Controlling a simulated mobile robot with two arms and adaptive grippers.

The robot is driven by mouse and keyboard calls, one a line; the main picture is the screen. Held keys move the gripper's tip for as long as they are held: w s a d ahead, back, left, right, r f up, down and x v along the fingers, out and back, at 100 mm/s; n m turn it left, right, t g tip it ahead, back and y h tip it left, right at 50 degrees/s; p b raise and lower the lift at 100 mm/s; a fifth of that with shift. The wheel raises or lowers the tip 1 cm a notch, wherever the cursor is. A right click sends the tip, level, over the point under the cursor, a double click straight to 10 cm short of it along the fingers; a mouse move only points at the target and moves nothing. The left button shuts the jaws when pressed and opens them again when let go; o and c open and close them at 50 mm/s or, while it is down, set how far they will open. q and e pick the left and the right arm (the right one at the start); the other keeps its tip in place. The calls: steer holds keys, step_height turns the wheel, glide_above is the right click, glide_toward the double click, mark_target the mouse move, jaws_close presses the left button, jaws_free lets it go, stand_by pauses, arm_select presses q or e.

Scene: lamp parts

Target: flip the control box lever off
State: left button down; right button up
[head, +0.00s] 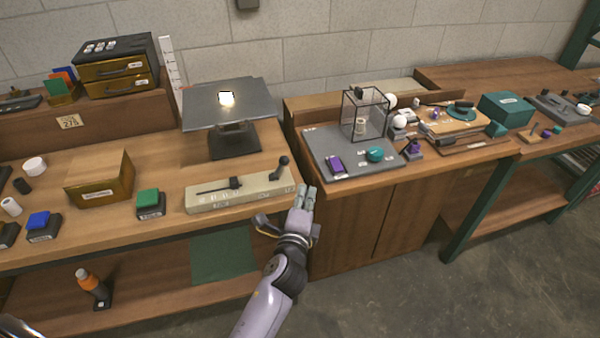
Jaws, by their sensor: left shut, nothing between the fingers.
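The control box (240,195) is a long beige box on the wooden bench, left of the middle of the head view. Its lever (280,170), with a dark round knob, rises from the right end and leans up to the right. My left gripper (303,194) is shut and empty, just right of the box's right end and below the lever knob. It appears apart from the lever, though depth is hard to judge. My right gripper is not in view.
A bright light (227,99) glows on a dark stand behind the box. A green block (148,198) on a black base and a brass box (100,180) stand to the left. A grey tray (335,148) with a glass case lies right.

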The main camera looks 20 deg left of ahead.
mark_target(279, 168)
arm_select(q)
steer(key=w+a, duration=0.1)
steer(key=w, duration=0.1)
steer(key=w+a+p, duration=0.1)
steer(key=w, duration=0.2)
steer(key=w+a+p, duration=0.1)
steer(key=w+a, duration=0.1)
steer(key=w, duration=0.1)
steer(key=shift+w, duration=0.2)
steer(key=shift+s+a+p, duration=0.2)
steer(key=shift+a+p, duration=0.15)
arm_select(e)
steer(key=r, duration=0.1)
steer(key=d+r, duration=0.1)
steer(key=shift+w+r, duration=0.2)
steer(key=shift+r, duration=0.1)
arm_select(q)
steer(key=shift+w+f, duration=0.1)
